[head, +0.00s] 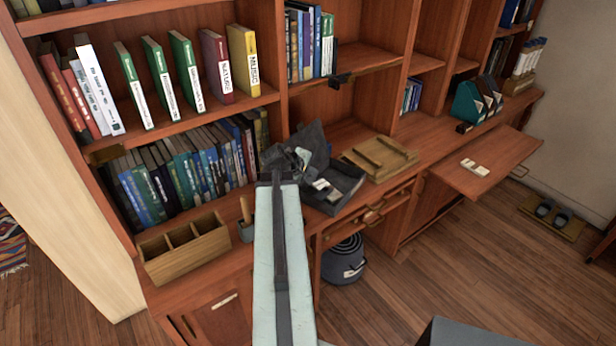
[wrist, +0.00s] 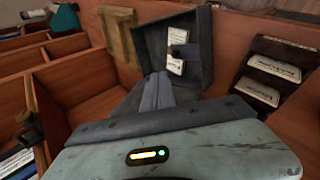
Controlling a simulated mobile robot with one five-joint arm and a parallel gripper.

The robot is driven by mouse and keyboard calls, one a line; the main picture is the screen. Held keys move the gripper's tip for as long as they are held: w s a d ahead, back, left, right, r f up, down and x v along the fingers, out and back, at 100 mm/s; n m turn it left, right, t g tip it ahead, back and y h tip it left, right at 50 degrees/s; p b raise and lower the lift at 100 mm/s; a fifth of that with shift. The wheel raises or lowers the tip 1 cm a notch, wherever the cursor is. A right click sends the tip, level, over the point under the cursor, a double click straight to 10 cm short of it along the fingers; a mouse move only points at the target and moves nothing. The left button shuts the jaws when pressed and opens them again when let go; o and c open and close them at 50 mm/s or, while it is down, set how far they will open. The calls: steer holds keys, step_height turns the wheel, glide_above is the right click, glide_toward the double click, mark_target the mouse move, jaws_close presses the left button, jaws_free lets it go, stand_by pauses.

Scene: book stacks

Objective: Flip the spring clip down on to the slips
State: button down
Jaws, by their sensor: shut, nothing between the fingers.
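A dark grey box (head: 345,190) with its lid (head: 312,140) raised stands on the counter, and white slips (head: 325,187) lie in it. In the wrist view the dark box (wrist: 205,20) shows ahead of my gripper, with the white slips (wrist: 176,64) inside. A small dark piece, which looks like the spring clip (wrist: 186,51), is at the slips; whether it stands up or lies on them I cannot tell. My gripper (wrist: 158,76) is shut and empty, its fingers pointing at the box. In the head view my gripper (head: 303,157) is beside the raised lid, its fingertips hard to make out.
A wooden board with strips (head: 380,158) lies right of the box. A wooden divided tray (head: 185,250) and a small grey cup (head: 246,230) stand to the left. Books fill the shelves behind. A pull-out leaf (head: 500,158) sticks out at the right.

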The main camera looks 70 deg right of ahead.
steer(key=s+d+r+p, duration=0.1)
steer(key=d+r+p, duration=0.2)
steer(key=d+r, duration=0.1)
steer(key=shift+d+r, duration=0.35)
steer(key=shift+r, duration=0.05)
